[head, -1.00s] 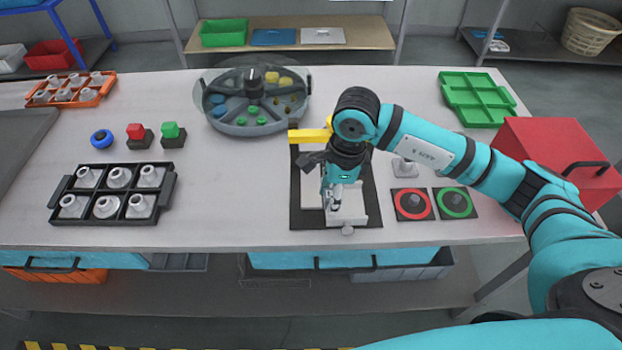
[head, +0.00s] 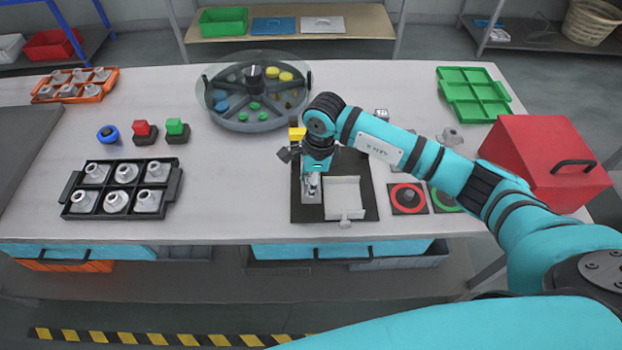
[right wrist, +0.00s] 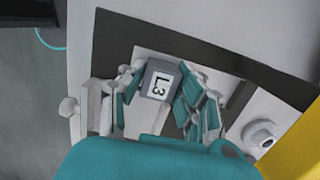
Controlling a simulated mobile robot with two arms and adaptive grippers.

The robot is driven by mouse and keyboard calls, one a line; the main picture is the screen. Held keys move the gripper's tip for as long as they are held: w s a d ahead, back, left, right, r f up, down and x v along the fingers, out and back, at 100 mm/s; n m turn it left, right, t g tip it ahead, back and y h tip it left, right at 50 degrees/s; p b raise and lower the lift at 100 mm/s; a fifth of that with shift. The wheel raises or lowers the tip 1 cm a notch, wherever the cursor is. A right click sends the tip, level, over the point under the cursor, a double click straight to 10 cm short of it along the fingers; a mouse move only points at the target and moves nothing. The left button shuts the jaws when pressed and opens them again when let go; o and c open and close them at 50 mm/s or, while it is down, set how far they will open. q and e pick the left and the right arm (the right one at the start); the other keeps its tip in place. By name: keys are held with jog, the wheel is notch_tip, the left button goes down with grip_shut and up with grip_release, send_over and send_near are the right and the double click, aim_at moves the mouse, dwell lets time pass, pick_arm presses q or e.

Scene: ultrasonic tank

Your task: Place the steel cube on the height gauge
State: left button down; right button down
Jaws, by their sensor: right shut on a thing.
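My right gripper (head: 311,192) is shut on a small grey steel cube (right wrist: 160,80), whose top label reads L3 in the right wrist view. The fingers (right wrist: 160,95) lie on both sides of the cube. In the head view the gripper hides most of it. The gripper points down over the grey plate. I cannot tell whether the cube touches the plate. My left gripper is not in view.
A red-ringed pad (head: 407,198) and a red box (head: 545,165) stand further right. A round divided tray (head: 254,125) is behind. Table left of the base is clear up to a black rack (head: 120,212).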

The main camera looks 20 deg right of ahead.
jog(key=shift+f, duration=0.15)
jog(key=c, duration=0.9)
grip_release()
jog(key=shift+r, duration=0.2)
jog(key=shift+r, duration=0.15)
jog(key=shift+s+d+r+b, duration=0.2)
jog(key=shift+r+b, duration=0.45)
jog(key=shift+r, duration=1.3)
jog(key=shift+w+d+r+b, duration=0.2)
jog(key=shift+r+b, duration=0.5)
jog(key=shift+r, duration=1.25)
jog(key=shift+s+d+r+b, duration=0.25)
jog(key=shift+r+b, duration=0.4)
jog(key=shift+r, duration=1.3)
